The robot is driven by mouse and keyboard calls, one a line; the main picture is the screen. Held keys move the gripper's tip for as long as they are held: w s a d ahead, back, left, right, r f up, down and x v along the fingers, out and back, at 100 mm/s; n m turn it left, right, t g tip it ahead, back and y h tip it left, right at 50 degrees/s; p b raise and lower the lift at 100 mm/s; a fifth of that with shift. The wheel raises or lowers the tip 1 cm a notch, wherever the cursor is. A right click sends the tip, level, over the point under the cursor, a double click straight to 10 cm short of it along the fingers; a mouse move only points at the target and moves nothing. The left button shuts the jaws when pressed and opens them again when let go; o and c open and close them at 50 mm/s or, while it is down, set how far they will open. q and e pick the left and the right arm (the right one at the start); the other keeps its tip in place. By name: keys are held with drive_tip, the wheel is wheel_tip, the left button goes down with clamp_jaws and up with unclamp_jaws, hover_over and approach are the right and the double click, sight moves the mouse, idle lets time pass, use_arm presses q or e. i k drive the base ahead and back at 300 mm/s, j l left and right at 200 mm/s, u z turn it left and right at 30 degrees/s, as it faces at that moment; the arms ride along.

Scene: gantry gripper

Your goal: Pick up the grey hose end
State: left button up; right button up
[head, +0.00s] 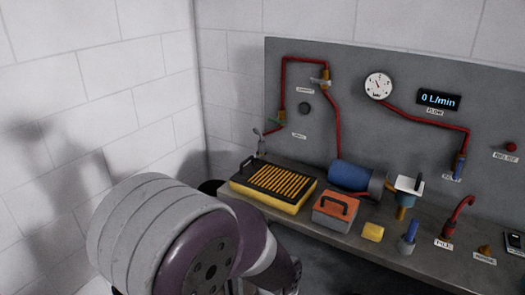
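I cannot pick out a grey hose end with certainty. A small grey fitting with a blue upright top (408,240) stands near the bench's front edge, right of centre. One of my arms, grey and purple, fills the lower left and hides part of the floor and the bench's left front. It runs out of the picture at the bottom, and I see no fingers on it. Neither gripper shows in the head view.
The grey bench (345,238) carries a yellow-and-black slatted box (272,183), an orange toolbox (335,210), a blue cylinder (350,178) and a yellow block (372,232). Behind stands a panel with red pipes, a gauge (379,86) and a display reading 0 L/min (438,100).

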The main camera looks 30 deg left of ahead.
sight(261, 145)
drive_tip(key=i+j+z, duration=0.1)
drive_tip(key=j, duration=0.25)
drive_tip(key=i+j+z, duration=0.1)
drive_tip(key=i+j, duration=0.3)
drive_tip(key=j, duration=0.35)
drive_tip(key=i+j+z, duration=0.15)
drive_tip(key=j, duration=0.2)
drive_tip(key=i+j+z, duration=0.1)
drive_tip(key=j, duration=0.3)
